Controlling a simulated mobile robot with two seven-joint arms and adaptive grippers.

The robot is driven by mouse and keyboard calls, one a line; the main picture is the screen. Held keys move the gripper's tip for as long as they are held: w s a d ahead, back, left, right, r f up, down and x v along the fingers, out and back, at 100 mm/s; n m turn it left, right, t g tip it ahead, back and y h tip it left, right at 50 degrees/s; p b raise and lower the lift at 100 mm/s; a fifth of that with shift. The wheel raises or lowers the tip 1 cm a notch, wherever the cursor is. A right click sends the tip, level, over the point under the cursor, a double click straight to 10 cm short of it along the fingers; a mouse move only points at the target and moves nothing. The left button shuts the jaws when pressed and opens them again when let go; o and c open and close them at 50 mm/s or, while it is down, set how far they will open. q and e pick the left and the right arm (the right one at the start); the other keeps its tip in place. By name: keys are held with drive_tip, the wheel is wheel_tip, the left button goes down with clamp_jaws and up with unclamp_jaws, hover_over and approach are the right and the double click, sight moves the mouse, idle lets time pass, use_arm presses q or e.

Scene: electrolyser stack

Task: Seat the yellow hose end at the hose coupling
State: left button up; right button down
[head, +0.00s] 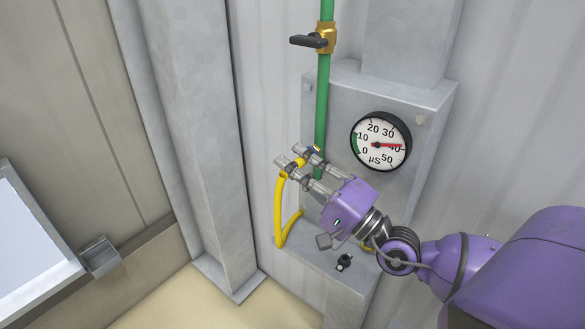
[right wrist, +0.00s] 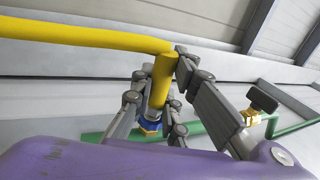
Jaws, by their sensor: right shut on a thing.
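The yellow hose (head: 279,212) rises from the ledge of a grey cabinet and bends over at its top into my right gripper (head: 297,160). My right gripper is shut on the yellow hose end (right wrist: 162,76), which also shows between its fingers in the right wrist view. A blue and brass fitting (right wrist: 151,126), which looks like the hose coupling, lies in line beyond the hose end. In the head view, a small blue and yellow part (head: 317,149) shows by the far fingertips. The fingers partly hide the joint, so I cannot tell whether hose end and coupling touch. My left gripper is not in view.
A green pipe (head: 322,100) with a brass valve (head: 325,38) and black handle runs down close behind the fingers. A round gauge (head: 381,142) is on the cabinet (head: 418,98) to the right. A small black knob (head: 344,262) stands on the ledge below. A grey post (head: 198,120) is at left.

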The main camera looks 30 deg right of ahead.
drive_tip(key=shift+d, duration=0.1)
drive_tip(key=c, duration=1.6)
unclamp_jaws()
drive_tip(key=shift+d, duration=0.1)
drive_tip(key=shift+c, duration=0.2)
drive_tip(key=v, duration=1.2)
